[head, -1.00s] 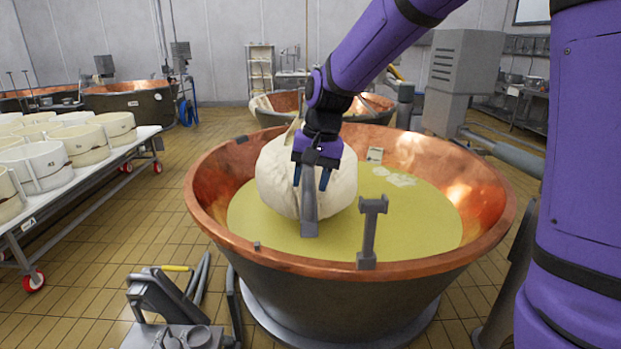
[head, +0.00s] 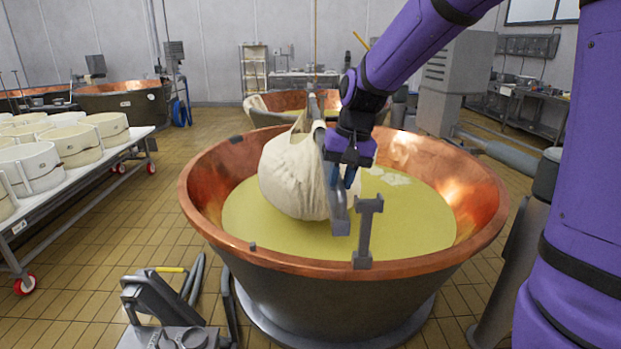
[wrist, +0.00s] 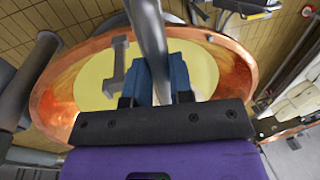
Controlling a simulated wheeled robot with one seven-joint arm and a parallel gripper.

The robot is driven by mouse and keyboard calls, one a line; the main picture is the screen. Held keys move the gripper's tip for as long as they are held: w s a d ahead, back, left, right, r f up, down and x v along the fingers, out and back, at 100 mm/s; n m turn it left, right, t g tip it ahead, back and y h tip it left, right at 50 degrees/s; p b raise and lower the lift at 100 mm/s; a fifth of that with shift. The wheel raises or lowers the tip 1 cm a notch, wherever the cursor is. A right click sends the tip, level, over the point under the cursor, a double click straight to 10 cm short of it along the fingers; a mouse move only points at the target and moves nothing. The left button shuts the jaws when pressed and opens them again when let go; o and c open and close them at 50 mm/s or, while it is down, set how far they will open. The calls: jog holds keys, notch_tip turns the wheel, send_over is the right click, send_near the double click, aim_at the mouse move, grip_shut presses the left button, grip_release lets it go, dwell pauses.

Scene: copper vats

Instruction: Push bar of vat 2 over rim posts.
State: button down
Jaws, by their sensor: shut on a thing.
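The copper vat (head: 225,258) in front holds yellow-green liquid. A grey bar (head: 341,217) crosses above it, with a cream cloth bundle (head: 292,178) hanging from it, its bottom at the liquid. My gripper (head: 342,178) is shut on the bar near its near end. In the wrist view the bar (wrist: 148,35) runs between the blue fingers (wrist: 160,82). A grey rim post (head: 366,232) with a forked top stands on the near rim, just right of the bar's near end; it also shows in the wrist view (wrist: 119,65). The bar's far end and any far post are partly hidden.
A second copper vat (head: 262,115) stands behind. A white table (head: 105,148) with several round moulds is at the left. Grey equipment (head: 160,305) stands on the floor at near left. A grey cabinet (head: 452,85) stands at back right.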

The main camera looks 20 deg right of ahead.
jog(key=s+d, duration=0.3)
jog(key=d, duration=0.7)
jog(key=shift+s+d, duration=0.3)
jog(key=shift+d, duration=0.1)
jog(key=c, duration=1)
grip_release()
jog(key=shift+d, duration=0.2)
jog(key=shift+a, duration=0.1)
jog(key=r, duration=0.3)
jog(key=d+r, duration=0.1)
jog(key=r, duration=0.3)
jog(key=d+r, duration=0.1)
jog(key=r, duration=0.2)
jog(key=shift+s+r, duration=0.3)
